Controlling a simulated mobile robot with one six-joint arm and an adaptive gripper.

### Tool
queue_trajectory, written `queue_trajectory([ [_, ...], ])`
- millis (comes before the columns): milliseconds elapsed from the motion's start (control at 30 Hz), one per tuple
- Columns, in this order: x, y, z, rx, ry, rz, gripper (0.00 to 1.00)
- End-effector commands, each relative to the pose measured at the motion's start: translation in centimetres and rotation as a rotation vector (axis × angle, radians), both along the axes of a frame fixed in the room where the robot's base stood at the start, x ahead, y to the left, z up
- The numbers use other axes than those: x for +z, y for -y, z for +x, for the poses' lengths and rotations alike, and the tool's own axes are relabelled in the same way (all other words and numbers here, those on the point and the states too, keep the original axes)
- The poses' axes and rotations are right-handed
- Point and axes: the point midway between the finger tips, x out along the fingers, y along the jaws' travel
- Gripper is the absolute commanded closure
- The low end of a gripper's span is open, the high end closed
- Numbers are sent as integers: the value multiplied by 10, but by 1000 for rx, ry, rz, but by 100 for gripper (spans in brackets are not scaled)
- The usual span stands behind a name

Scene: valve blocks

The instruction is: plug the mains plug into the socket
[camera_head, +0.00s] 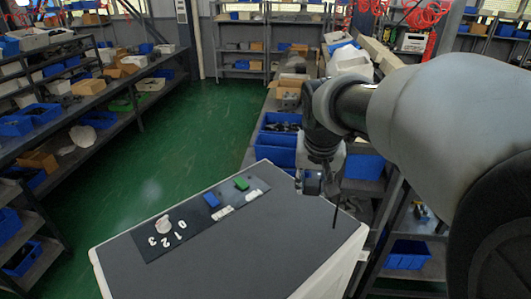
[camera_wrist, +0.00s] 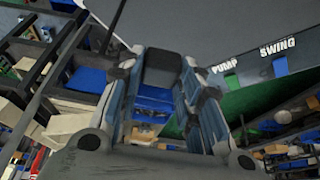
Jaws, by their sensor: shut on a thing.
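My gripper (camera_head: 314,184) hangs above the far right corner of the grey-topped bench. In the wrist view its fingers (camera_wrist: 164,62) are closed on a dark grey block, the mains plug (camera_wrist: 162,68). A thin dark cord (camera_head: 335,212) hangs beside the gripper in the head view and also shows in the wrist view (camera_wrist: 115,24). The plug's prongs are hidden. I cannot make out the socket in either view.
The bench top (camera_head: 240,255) is mostly clear. A dark panel strip (camera_head: 183,226) on it carries a pale knob (camera_head: 163,225), a blue block (camera_head: 211,199) and a green block (camera_head: 241,183). Shelves with blue bins (camera_head: 277,152) stand close behind the gripper.

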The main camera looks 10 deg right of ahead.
Motion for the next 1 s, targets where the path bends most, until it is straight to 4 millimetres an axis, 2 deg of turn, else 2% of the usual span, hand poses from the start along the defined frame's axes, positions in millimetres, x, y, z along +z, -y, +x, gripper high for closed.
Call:
queue_trajectory([
  [33,16,0,1,-1,5,-1,88],
  [200,51,0,1,-1,3,0,88],
  [400,72,0,1,0,1,0,88],
  [600,78,0,0,0,-1,0,88],
  [1000,75,0,0,0,0,0,88],
])
